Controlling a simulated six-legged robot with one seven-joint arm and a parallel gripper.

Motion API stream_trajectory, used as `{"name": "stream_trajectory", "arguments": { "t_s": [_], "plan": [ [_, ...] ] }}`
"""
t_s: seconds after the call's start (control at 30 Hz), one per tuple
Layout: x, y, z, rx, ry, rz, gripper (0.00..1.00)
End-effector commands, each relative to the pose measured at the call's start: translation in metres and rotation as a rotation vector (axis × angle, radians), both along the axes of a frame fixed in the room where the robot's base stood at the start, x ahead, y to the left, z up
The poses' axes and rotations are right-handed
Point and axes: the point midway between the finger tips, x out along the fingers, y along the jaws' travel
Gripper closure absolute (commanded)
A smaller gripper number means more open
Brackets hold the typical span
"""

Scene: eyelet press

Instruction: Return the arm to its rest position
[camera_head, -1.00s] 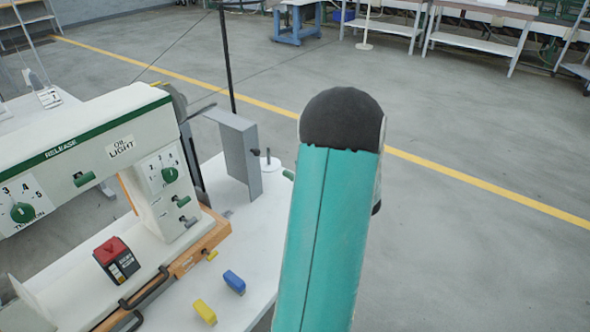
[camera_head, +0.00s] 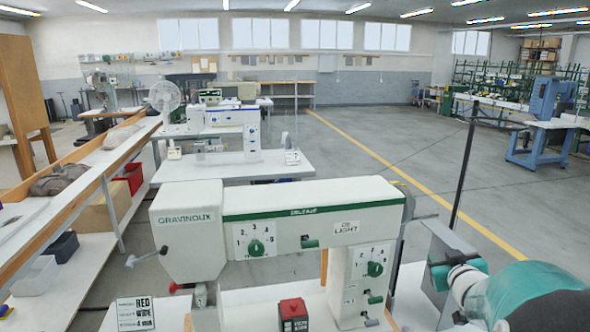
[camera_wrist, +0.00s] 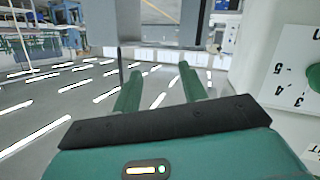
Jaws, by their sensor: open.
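My gripper (camera_wrist: 158,85) shows in the wrist view with two green fingers set apart and nothing between them. In the head view my teal arm is at the lower right, beside the right end of the eyelet press (camera_head: 300,212); the fingers cannot be made out there. The white and green press stands on a white table, with two numbered dials on its front. In the wrist view a dial plate of a white machine (camera_wrist: 290,70) is close on the right of the fingers.
A thin dark pole (camera_head: 465,165) and a grey metal plate (camera_head: 447,245) stand close to my arm. A red-topped block (camera_head: 293,314) sits below the press. A long shelf bench (camera_head: 95,175) runs along the left. Open floor (camera_head: 385,135) lies behind to the right.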

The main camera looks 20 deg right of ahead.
Motion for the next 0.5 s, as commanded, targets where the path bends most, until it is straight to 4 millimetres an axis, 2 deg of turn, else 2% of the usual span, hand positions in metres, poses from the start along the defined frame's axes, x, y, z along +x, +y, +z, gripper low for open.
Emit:
{"name": "stream_trajectory", "arguments": {
  "t_s": [0.03,0.1,0.27,0.37,0.5],
  "plan": [
    [0.007,0.025,0.012,0.005,0.024,-0.008,0.58],
    [0.009,0.055,0.019,0.03,0.07,-0.031,0.58],
    [0.0,0.129,0.027,0.111,0.19,-0.044,0.58],
    [-0.014,0.179,0.025,0.172,0.276,-0.024,0.58],
    [-0.05,0.256,0.019,0.266,0.424,0.048,0.58]
  ]
}}
